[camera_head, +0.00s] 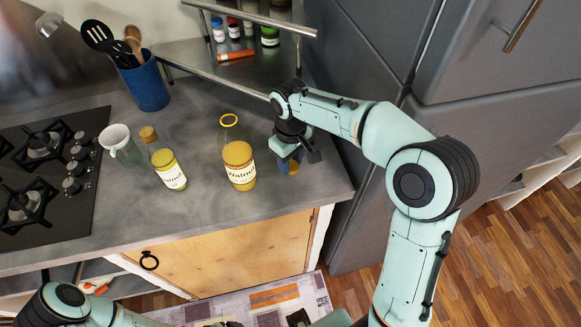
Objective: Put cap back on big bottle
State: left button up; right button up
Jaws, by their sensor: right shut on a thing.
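The big bottle (239,160) stands upright and uncapped on the grey counter. It has a yellow rim, a white label and yellowish contents. My right gripper (291,164) is just right of it, pointing down close to the counter. It is shut on a small tan-yellow piece, apparently the cap (293,168), mostly hidden by the fingers. The held piece is apart from the bottle and lower than its mouth. A smaller bottle (165,162) with a cork-coloured cap stands to the left. My left arm shows at the bottom left, its gripper not clearly visible.
A white-green mug (120,144) and a blue utensil pot (146,84) stand left of the bottles, beside the black gas hob (50,172). A metal shelf (225,66) with jars is behind. A grey fridge (370,50) borders the right. The counter's front is clear.

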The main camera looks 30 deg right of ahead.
notch_tip(320, 180, up, 15)
jog(key=shift+f+p, duration=0.2)
jog(key=shift+p, duration=1.05)
pick_arm(q)
jog(key=w+r, duration=0.2)
jog(key=r, duration=0.1)
jog(key=shift+w+r, duration=0.25)
jog(key=shift+w, duration=0.05)
jog(key=shift+s, duration=0.1)
pick_arm(e)
jog(key=shift+f, duration=0.1)
